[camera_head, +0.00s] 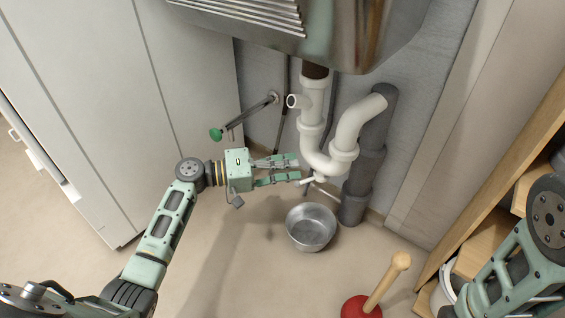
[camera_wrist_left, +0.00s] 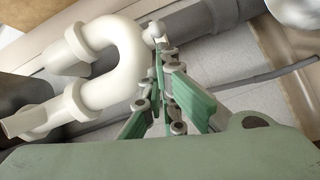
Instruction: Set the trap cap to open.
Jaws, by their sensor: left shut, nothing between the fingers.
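The white P-trap (camera_head: 328,162) hangs under the basin, its U-bend low and to the right of my left gripper. The trap cap (camera_head: 307,181) looks like a small white piece at the bottom of the bend; in the left wrist view it appears as a small white knob (camera_wrist_left: 154,30) just beyond the fingertips. My left gripper (camera_head: 299,167) points right at the trap's lower left side, shut and empty. Its fingers (camera_wrist_left: 164,50) come together just below the knob in the left wrist view; I cannot tell whether they touch it. My right gripper is out of view.
A metal bowl (camera_head: 311,228) stands on the floor below the trap. A green-handled valve (camera_head: 216,134) sticks out left of the pipes. A plunger (camera_head: 386,286) stands front right. A wooden shelf (camera_head: 497,178) is on the right, the steel basin (camera_head: 345,35) above. The floor at front centre is clear.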

